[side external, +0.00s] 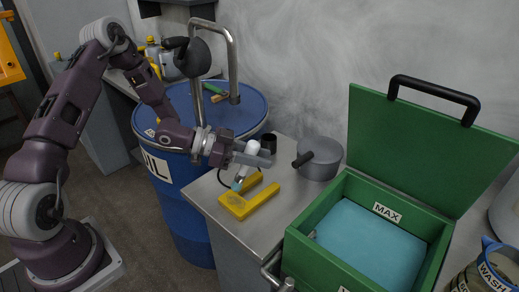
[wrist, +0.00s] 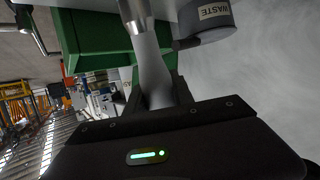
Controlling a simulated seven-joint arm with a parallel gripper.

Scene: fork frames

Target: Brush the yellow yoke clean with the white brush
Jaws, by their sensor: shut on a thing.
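The yellow yoke (side external: 236,207), a U-shaped piece, lies flat on the grey metal bench top in the side external view. My gripper (side external: 251,159) is above its far end, shut on the white brush (side external: 252,147). The brush is tilted, with its bluish tip (side external: 237,186) pointing down at the yoke; I cannot tell whether it touches. In the wrist view, the pale handle (wrist: 153,75) stands between my fingers and its metal collar (wrist: 135,10) runs out at the top. The yoke is not visible there.
The open green box (side external: 299,234) with blue contents stands right of the yoke, its lid (side external: 408,150) raised. A grey pot (side external: 322,158) and black cylinder (side external: 269,143) stand behind. A blue drum (side external: 186,205) is left, near a metal pipe (side external: 232,60). A grey waste container (wrist: 210,22) shows in the wrist view.

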